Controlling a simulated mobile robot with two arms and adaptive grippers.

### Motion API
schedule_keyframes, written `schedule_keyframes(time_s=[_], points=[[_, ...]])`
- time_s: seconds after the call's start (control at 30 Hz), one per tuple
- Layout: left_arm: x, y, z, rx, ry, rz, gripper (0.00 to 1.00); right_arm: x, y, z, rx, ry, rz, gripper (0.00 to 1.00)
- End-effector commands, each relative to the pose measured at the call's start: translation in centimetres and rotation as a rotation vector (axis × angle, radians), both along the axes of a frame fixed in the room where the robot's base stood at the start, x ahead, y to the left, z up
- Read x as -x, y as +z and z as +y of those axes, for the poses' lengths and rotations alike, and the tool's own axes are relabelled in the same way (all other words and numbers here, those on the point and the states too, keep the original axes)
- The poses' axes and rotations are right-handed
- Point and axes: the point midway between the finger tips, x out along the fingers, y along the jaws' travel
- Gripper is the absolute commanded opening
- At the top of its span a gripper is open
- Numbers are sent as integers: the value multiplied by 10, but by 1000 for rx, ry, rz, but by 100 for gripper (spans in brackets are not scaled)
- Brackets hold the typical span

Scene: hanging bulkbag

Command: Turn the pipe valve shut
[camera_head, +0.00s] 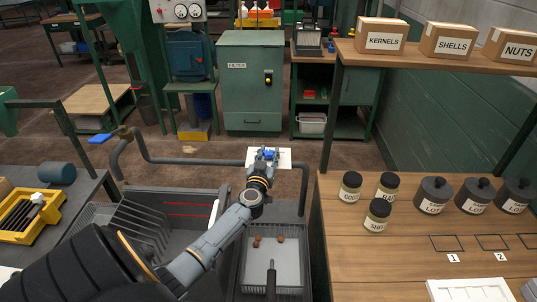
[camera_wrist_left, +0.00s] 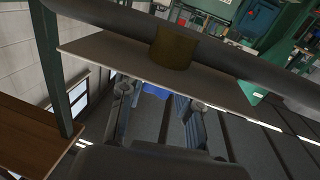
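A grey pipe (camera_head: 200,161) runs across the middle of the head view, with a pale plate (camera_head: 284,163) at its right part. My left gripper (camera_head: 267,154) is at this plate, with a small blue part between or just beyond its fingers. In the left wrist view the fingers (camera_wrist_left: 158,112) are spread apart. The blue part (camera_wrist_left: 155,90) shows between them, under the plate edge; contact cannot be told. A brass-coloured collar (camera_wrist_left: 174,48) sits on the pipe there. Another blue lever-like piece (camera_head: 100,138) shows by a brass fitting (camera_head: 124,132) at the pipe's left end. My right gripper is out of view.
A grey tray (camera_head: 247,288) with a few brown lumps lies below my left arm. A wooden bench (camera_head: 400,260) with jars and dark lidded pots stands right. A dark bin with a wire rack (camera_head: 120,228) and a yellow tray (camera_head: 45,225) are left. A green filter cabinet (camera_head: 250,90) stands behind.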

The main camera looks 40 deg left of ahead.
Motion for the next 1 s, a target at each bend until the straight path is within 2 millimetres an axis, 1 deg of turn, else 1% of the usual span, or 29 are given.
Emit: schedule_keyframes(time_s=[0.03, 0.07, 0.27, 0.47, 0.6, 0.73, 0.87, 1.0], points=[[0, 0, 0, 0, 0, 0, 6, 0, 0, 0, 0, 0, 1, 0], [0, 0, 0, 0, 0, 0, 1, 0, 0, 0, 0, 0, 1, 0], [0, 1, 0, 0, 11, 0, 1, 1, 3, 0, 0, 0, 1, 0], [-1, 4, -1, 3, 78, 1, 1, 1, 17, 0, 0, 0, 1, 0], [-1, 5, -2, 5, 168, 1, 1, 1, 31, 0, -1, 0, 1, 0], [-2, 3, -3, 7, 269, 2, 1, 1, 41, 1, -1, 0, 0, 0], [-2, 2, -3, 6, 370, 1, 1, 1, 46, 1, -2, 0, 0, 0], [-2, -1, -3, 6, 470, 0, 1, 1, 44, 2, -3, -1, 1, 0]])
